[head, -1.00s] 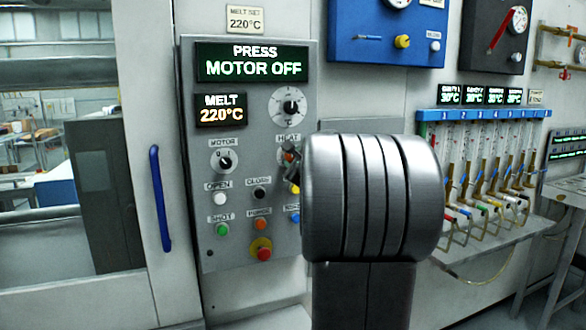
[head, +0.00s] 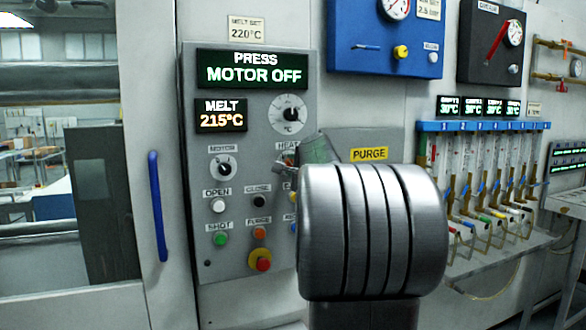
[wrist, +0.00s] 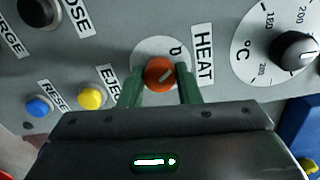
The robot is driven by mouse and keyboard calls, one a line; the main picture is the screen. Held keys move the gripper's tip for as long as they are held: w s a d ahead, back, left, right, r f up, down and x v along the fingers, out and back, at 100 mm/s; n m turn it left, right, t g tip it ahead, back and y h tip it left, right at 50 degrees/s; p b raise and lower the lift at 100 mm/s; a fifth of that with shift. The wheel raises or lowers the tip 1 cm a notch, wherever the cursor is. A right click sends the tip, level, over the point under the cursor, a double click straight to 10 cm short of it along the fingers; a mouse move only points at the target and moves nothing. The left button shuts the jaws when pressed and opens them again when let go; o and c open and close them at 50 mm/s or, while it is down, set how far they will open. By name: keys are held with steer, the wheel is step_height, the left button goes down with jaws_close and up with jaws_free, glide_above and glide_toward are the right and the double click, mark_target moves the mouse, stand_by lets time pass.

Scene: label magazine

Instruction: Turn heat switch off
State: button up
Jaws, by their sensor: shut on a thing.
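The heat switch, an orange knob (wrist: 159,73) on a pale round plate, sits beside the HEAT label in the wrist view. My gripper (wrist: 160,90) has its two green fingers on either side of this knob and is shut on it. The knob's pale pointer line is slanted. One dial mark shows near it; other marks are hidden by the fingers. In the head view my arm hides most of the switch. The press control panel (head: 200,245) shows MOTOR OFF on its display (head: 252,69) and 215°C on the melt display (head: 221,115).
In the wrist view, a yellow button (wrist: 91,96), a blue button (wrist: 38,106) and the temperature dial (wrist: 296,50) lie close around the switch. In the head view, the motor knob (head: 223,167) and a red emergency button (head: 260,260) are left of my arm.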

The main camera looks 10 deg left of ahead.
steer(key=shift+f, duration=0.1)
steer(key=o, duration=1)
steer(key=shift+c, duration=0.2)
steer(key=b+v, duration=0.2)
steer(key=v, duration=1.1)
steer(key=shift+s+d, duration=0.2)
steer(key=shift+s, duration=0.15)
steer(key=p+x, duration=0.2)
steer(key=x, duration=1.1)
steer(key=shift+w+a, duration=0.2)
steer(key=shift+w, duration=0.15)
steer(key=shift+s, duration=0.1)
